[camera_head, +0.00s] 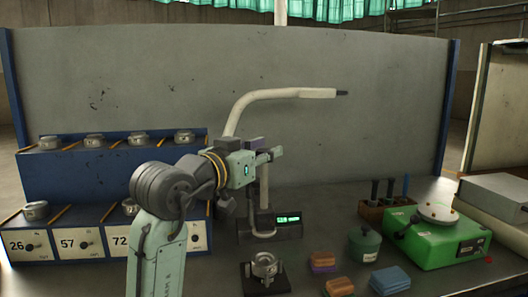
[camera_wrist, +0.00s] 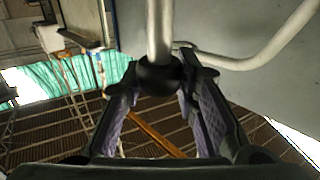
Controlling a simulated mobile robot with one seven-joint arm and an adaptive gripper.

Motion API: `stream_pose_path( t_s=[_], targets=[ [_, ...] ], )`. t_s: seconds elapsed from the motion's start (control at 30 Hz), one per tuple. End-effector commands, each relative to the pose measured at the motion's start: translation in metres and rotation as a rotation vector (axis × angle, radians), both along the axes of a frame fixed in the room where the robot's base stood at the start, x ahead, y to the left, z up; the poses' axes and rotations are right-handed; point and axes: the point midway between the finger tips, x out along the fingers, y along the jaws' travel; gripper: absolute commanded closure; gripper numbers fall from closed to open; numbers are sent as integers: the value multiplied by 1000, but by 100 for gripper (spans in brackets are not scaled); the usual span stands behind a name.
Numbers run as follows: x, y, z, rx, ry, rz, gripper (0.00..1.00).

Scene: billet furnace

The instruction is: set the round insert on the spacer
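My gripper (camera_head: 276,153) is raised in front of the grey back panel, beside the pale lamp post. In the wrist view its two fingers (camera_wrist: 160,108) are apart, with no held part visible between them. A pale rod with a dark rounded end appears beyond the fingertips. Round metal pieces sit on the blue rack, such as one on the upper step (camera_head: 50,142) and one on the lower step (camera_head: 36,210). A silver ring-like part (camera_head: 265,266) sits on a black base at the front centre. I cannot tell which pieces are the round insert and the spacer.
The blue rack (camera_head: 95,172) has numbered bays. A curved lamp (camera_head: 285,94) rises behind my arm. A display box (camera_head: 284,226), green pot (camera_head: 364,244), colored blocks (camera_head: 390,280), tool holder (camera_head: 372,212) and green machine (camera_head: 440,244) occupy the bench. Bare bench (camera_head: 325,215) shows right of the display.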

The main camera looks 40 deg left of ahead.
Motion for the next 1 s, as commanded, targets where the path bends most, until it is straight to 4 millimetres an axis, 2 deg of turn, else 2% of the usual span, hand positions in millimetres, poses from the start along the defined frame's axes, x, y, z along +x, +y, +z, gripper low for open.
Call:
stream_pose_path(
  t_s=[0.37, 0.77, 0.87, 1.0],
  targets=[
    [0, 0, 0, 0, 0, -1, 100],
    [0, -1, -1, 0, 0, -1, 100],
    [0, -1, -8, -1, 0, -2, 100],
    [0, -1, -32, -4, -1, -4, 100]
  ],
)
